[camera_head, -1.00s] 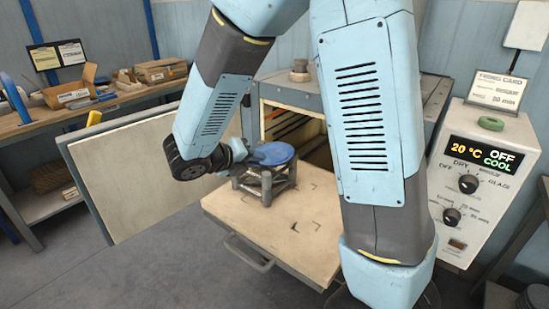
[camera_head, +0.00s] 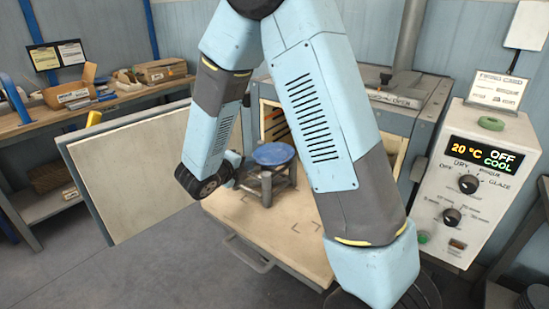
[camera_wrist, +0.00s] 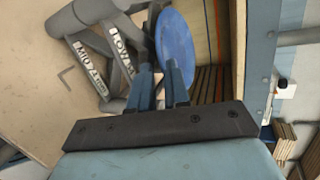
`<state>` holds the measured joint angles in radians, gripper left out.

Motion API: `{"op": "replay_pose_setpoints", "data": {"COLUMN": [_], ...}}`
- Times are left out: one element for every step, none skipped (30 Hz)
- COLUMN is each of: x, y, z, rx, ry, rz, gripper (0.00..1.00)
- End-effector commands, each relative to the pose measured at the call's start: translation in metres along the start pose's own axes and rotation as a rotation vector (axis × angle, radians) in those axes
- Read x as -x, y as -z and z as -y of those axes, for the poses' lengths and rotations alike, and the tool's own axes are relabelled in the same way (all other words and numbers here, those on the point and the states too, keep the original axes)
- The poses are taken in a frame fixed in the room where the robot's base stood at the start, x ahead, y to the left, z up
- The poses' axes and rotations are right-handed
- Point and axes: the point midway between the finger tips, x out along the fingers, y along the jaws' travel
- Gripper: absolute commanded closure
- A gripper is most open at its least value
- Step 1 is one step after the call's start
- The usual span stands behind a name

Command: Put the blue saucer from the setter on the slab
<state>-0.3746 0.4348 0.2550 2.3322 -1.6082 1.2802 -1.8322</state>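The blue saucer (camera_head: 273,153) lies flat on top of the setter (camera_head: 266,185), a grey stand with several legs. The setter stands on the pale slab (camera_head: 262,222) in front of the open chamber. My gripper (camera_head: 236,166) is at the left of the setter, close to the saucer's level. In the wrist view my gripper (camera_wrist: 162,75) has its two fingers apart, with the right fingertip overlapping the saucer (camera_wrist: 176,42). I cannot tell whether it touches. The setter (camera_wrist: 105,45) shows labelled bars, partly cut off. The slab (camera_wrist: 35,85) has dark corner marks.
An open door panel (camera_head: 135,165) stands left of the slab. The dryer's chamber (camera_head: 285,125) is behind it, partly hidden by my arm. A control box (camera_head: 480,180) with dials stands at the right. A workbench (camera_head: 90,110) with boxes is at the back left. The slab's front is bare.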

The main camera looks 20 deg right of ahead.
Motion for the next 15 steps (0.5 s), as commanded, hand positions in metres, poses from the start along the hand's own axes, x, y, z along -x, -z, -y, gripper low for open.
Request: {"op": "replay_pose_setpoints", "data": {"x": [-0.003,-0.004,-0.005,-0.007,-0.009,-0.013,-0.017,-0.021,-0.027,-0.031,-0.035,-0.04,-0.044,-0.047,-0.05], "y": [0.0,0.0,0.0,0.0,-0.001,-0.001,-0.002,-0.002,-0.003,-0.004,-0.004,-0.004,-0.005,-0.005,-0.005], "z": [0.0,0.0,0.0,0.0,0.0,0.0,-0.001,-0.001,-0.001,-0.001,-0.002,-0.001,-0.001,-0.001,-0.001], "rx": [0.0,0.0,0.0,-0.001,-0.001,-0.001,-0.001,-0.001,-0.001,0.0,-0.001,-0.002,-0.002,-0.002,-0.002], "ry": [0.0,0.0,0.0,0.0,0.0,0.0,0.001,0.001,0.0,0.0,0.0,0.0,0.0,0.0,0.0], "rz": [-0.001,-0.001,-0.001,-0.001,-0.001,-0.001,-0.002,-0.003,-0.004,-0.003,-0.003,-0.003,-0.002,-0.001,-0.001], "gripper": [0.84,0.84,0.84,0.84,0.84,0.84,0.84,0.84,0.84,0.84,0.84,0.84,0.84,0.84,0.84]}}
